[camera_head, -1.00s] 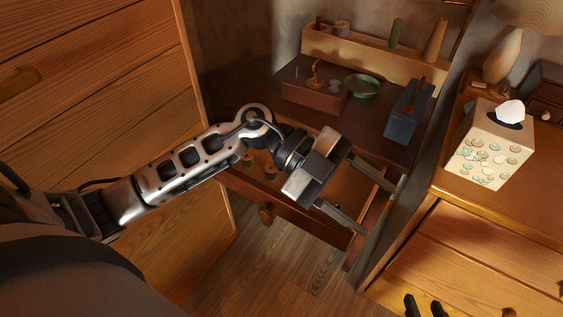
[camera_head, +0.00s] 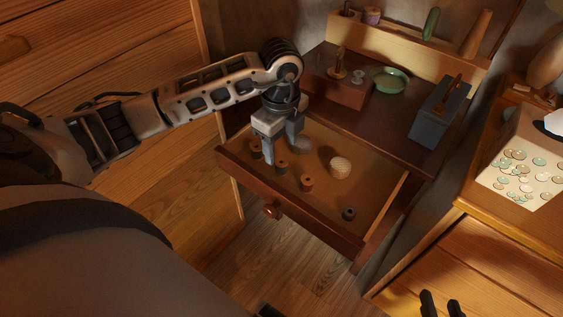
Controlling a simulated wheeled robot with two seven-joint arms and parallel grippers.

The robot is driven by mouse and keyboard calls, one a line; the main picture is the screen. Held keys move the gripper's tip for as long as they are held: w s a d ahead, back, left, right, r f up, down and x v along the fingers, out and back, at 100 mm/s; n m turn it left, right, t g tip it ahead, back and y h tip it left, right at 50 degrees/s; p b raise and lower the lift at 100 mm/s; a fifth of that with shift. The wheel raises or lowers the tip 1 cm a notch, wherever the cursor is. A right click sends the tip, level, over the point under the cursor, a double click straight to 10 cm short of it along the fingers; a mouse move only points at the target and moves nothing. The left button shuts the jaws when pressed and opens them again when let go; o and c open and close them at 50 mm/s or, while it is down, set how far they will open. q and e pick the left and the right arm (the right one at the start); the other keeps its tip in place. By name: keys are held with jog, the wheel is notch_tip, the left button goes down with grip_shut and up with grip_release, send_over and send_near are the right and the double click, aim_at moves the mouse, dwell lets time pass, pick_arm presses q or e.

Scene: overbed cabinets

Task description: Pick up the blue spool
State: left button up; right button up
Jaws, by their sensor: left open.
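The open drawer (camera_head: 290,212) holds several small spools. A dark grey-blue spool (camera_head: 348,213) stands alone near its front right; it looks most like the blue one, but its colour is dim. A reddish spool (camera_head: 307,183), a dark spool (camera_head: 281,167) and a dark greenish spool (camera_head: 255,151) form a row at the left. My left gripper (camera_head: 284,156) points down over the drawer's back left, open with nothing between its fingers, close to the row and away from the grey-blue spool.
A cream ball (camera_head: 340,167) and a greyish round thing (camera_head: 302,145) lie in the drawer. Behind it are a brown box (camera_head: 335,88), a green dish (camera_head: 391,79) and a blue-grey box (camera_head: 438,118). A tissue box (camera_head: 525,165) stands at right. The drawer's front right is mostly clear.

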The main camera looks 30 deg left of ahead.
aim_at(281, 163)
pick_arm(q)
jog(key=shift+s+d+f+b, duration=0.1)
jog(key=shift+f+b, duration=0.05)
jog(key=shift+f, duration=1.45)
jog(key=shift+d+f+b, duration=0.1)
jog(key=shift+f+b, duration=0.05)
jog(key=shift+f, duration=1.4)
jog(key=c, duration=1)
